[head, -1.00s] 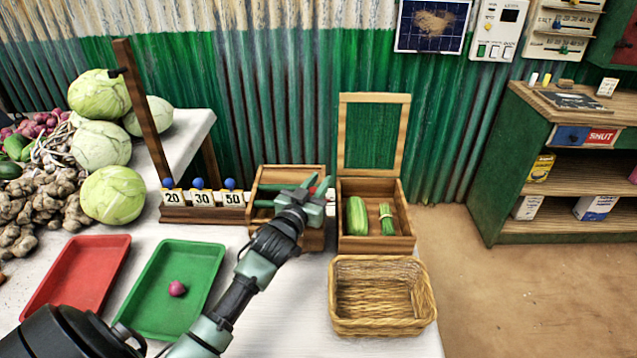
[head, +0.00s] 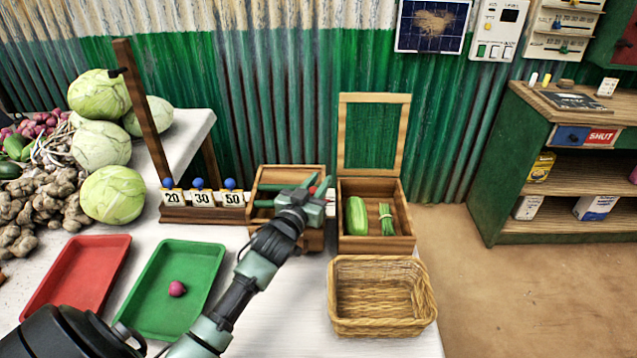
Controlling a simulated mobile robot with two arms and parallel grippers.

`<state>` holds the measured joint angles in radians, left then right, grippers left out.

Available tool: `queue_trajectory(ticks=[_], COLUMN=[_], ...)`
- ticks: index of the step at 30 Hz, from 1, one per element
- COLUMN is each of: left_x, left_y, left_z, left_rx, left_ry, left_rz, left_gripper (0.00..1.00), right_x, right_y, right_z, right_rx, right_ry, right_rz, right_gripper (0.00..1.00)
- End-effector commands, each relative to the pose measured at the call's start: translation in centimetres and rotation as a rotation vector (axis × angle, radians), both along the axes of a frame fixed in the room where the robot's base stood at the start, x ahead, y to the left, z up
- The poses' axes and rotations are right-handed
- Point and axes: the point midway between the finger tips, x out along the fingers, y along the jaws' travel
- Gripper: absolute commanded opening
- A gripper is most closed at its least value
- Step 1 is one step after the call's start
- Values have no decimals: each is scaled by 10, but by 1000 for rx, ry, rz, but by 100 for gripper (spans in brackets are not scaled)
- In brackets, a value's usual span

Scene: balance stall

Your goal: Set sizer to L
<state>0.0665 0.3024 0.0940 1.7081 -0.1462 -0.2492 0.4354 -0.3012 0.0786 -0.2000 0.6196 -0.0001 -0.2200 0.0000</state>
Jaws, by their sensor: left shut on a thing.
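My left gripper (head: 322,188) is over the right side of an open wooden box (head: 262,178) at the middle of the table. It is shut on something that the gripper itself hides. Green and red shapes show in the box beside the gripper; I cannot tell what they are. I cannot make out a marked sizer or a letter L. My right gripper is out of view.
A wooden box (head: 347,243) with a raised lid holds a cucumber (head: 357,216) and a green bundle (head: 387,219). A wicker basket (head: 381,327) stands in front. Red (head: 75,275) and green (head: 193,262) trays lie left. Blue-knobbed number blocks (head: 202,198) stand behind.

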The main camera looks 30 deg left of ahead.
Motion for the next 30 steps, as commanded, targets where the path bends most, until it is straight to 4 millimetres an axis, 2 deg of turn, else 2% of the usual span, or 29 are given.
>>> queue_trajectory(ticks=[8,14,21,22,24,30], left_x=[0,-12,-13,-13,-13,-13], left_y=[-1,-8,-8,-8,-8,-7], left_z=[-1,1,-1,0,0,0], left_rx=[-1,-5,0,0,0,0], left_ry=[2,3,1,1,0,0], left_rz=[-1,0,1,1,1,1], left_gripper=[0,0,0,29,45,45], right_x=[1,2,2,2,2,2], right_y=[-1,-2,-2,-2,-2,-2], right_z=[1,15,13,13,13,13], right_rx=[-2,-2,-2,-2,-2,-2], right_ry=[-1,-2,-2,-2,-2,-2], right_rz=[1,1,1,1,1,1], right_gripper=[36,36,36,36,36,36])
